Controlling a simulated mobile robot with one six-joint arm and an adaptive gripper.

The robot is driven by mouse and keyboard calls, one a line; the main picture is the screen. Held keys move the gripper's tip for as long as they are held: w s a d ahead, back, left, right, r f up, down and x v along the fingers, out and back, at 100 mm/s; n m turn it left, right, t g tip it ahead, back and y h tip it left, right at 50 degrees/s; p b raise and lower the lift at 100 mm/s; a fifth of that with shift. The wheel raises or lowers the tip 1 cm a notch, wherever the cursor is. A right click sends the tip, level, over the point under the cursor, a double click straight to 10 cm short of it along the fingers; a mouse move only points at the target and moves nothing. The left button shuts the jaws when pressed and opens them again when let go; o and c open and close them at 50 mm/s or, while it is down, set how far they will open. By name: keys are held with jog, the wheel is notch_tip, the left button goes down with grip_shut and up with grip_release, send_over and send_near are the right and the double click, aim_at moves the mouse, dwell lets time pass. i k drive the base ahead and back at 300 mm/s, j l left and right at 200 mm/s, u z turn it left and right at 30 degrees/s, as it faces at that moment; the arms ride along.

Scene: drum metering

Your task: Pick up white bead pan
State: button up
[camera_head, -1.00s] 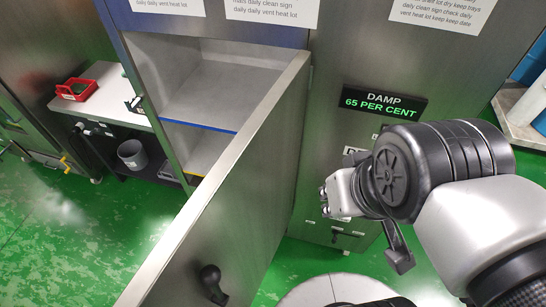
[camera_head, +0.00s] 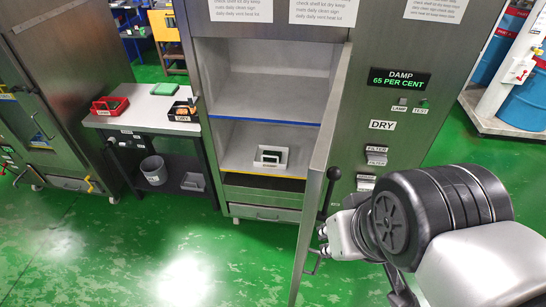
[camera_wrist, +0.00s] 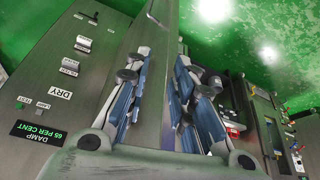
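A white pan (camera_head: 284,166) sits on the lower shelf inside the open cabinet, with a dark green-edged block-like item in or on it; its contents are too small to make out. My gripper (camera_head: 322,242) is outside the cabinet, to the right of and nearer than the pan, beside the open door (camera_head: 318,170). In the wrist view my gripper's two blue-padded fingers (camera_wrist: 160,100) stand apart, with the metal door behind and between them. Whether they touch the door cannot be told. The pan does not show in the wrist view.
Left of the cabinet is a side table (camera_head: 150,112) with a red tray (camera_head: 110,106) and a dark tray (camera_head: 184,110). A grey bucket (camera_head: 154,170) stands below. The green floor in front is clear.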

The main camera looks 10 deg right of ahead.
aim_at(265, 156)
jog(key=j+u, duration=0.1)
jog(key=u, duration=1.35)
jog(key=i+u, duration=0.2)
jog(key=i, duration=1.6)
jog(key=i+z, duration=0.2)
jog(key=z, duration=0.25)
jog(key=i+z, duration=0.15)
jog(key=z, duration=0.25)
jog(key=i+j+z, duration=0.15)
jog(key=z, duration=0.3)
jog(key=i+j+z, duration=0.15)
jog(key=z, duration=0.25)
jog(key=i+z, duration=0.1)
jog(key=z, duration=0.35)
jog(key=i+z, duration=0.1)
jog(key=z, duration=0.3)
jog(key=i+z, duration=0.1)
jog(key=z, duration=0.35)
jog(key=j+z, duration=0.15)
jog(key=z, duration=0.3)
jog(key=i+j, duration=0.55)
